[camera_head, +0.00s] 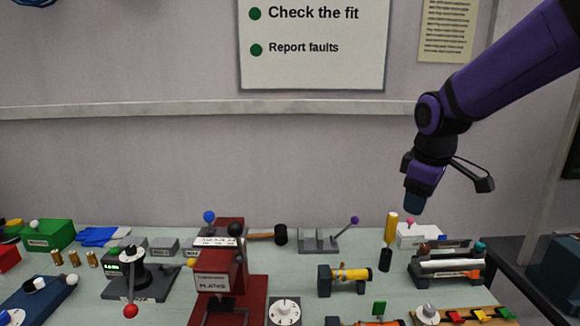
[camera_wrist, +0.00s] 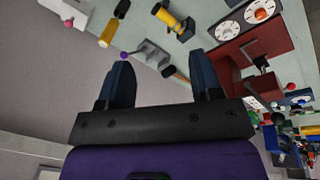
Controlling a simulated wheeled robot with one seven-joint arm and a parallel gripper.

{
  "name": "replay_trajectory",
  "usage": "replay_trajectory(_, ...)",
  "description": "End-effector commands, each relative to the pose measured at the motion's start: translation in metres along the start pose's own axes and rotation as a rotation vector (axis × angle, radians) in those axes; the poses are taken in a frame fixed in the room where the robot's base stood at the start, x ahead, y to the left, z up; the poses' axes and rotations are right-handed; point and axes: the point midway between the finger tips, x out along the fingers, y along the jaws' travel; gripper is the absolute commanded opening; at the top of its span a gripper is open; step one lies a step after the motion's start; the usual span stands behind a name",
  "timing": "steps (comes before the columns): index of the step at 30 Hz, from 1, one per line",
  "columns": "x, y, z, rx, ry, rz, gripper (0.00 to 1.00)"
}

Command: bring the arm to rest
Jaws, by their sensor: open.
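My purple arm (camera_head: 510,62) reaches in from the upper right in the head view. My gripper (camera_head: 414,200) points down above the right part of the bench, over the yellow-handled tool and the white box. In the wrist view my gripper (camera_wrist: 163,85) shows two dark blue fingers spread well apart with nothing between them. The fingers look clear of the things on the bench.
The bench (camera_head: 345,228) is crowded. A red press (camera_head: 228,285) stands in the middle, a yellow pump tube (camera_head: 352,274) in a dark holder right of it. A yellow-handled tool (camera_head: 391,228) stands upright below my gripper.

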Motion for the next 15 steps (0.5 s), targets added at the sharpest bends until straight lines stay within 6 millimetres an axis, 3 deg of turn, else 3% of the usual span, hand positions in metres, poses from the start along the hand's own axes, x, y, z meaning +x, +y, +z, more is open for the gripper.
replay_trajectory(1,-0.015,-0.006,0.011,0.049,0.013,0.016,0.59)
replay_trajectory(6,-0.052,-0.029,0.046,0.223,0.051,0.048,0.59)
replay_trajectory(15,-0.096,-0.076,0.109,0.527,0.137,0.081,0.59)
